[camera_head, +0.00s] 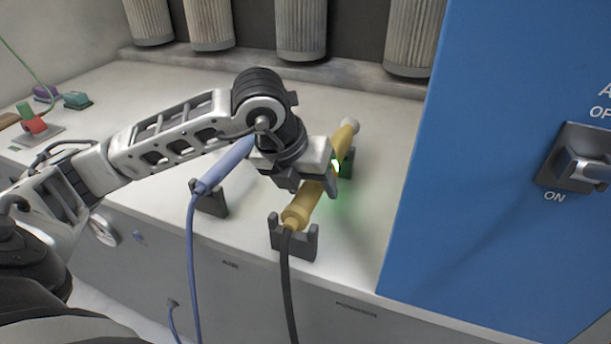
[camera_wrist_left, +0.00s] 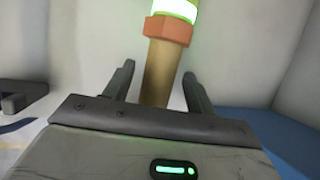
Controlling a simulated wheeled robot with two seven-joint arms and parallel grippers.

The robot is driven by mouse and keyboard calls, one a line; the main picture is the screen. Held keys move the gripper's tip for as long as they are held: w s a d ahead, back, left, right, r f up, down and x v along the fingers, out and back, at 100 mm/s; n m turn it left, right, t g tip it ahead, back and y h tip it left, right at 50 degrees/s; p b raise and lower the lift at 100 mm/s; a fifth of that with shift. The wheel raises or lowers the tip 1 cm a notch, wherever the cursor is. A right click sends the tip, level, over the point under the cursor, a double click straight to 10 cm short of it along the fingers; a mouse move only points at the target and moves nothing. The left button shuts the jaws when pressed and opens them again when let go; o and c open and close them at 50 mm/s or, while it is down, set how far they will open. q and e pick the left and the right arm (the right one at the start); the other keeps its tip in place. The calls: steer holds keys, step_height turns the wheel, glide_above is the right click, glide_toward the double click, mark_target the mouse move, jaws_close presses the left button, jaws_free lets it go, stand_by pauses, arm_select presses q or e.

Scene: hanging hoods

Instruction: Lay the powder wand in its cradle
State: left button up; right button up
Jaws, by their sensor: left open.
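The yellow powder wand (camera_head: 298,214) lies lengthwise over its cradle, with its black cable end at the dark front fork (camera_head: 306,241). Its far end lies by a rear support (camera_head: 346,165), partly hidden by my gripper. The wand appears to rest in the front fork's notch. My left gripper (camera_head: 322,182) is open around the middle of the wand, from above. In the left wrist view the tan wand shaft (camera_wrist_left: 160,72) runs between the two spread fingers of my left gripper (camera_wrist_left: 158,72), with an orange ring and a lit green band beyond. My right gripper is out of view.
A blue wand (camera_head: 226,166) lies in a fork just left. A tall blue panel (camera_head: 480,190) with an ON/OFF switch (camera_head: 580,160) stands close on the right. Grey ribbed filters (camera_head: 301,28) hang at the back. Small coloured items (camera_head: 77,100) lie far left.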

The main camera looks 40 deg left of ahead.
arm_select(q)
steer(key=shift+f, duration=0.1)
steer(key=p+v, duration=0.1)
steer(key=v, duration=1.4)
steer(key=shift+s+a+r, duration=0.3)
steer(key=shift+a, duration=0.05)
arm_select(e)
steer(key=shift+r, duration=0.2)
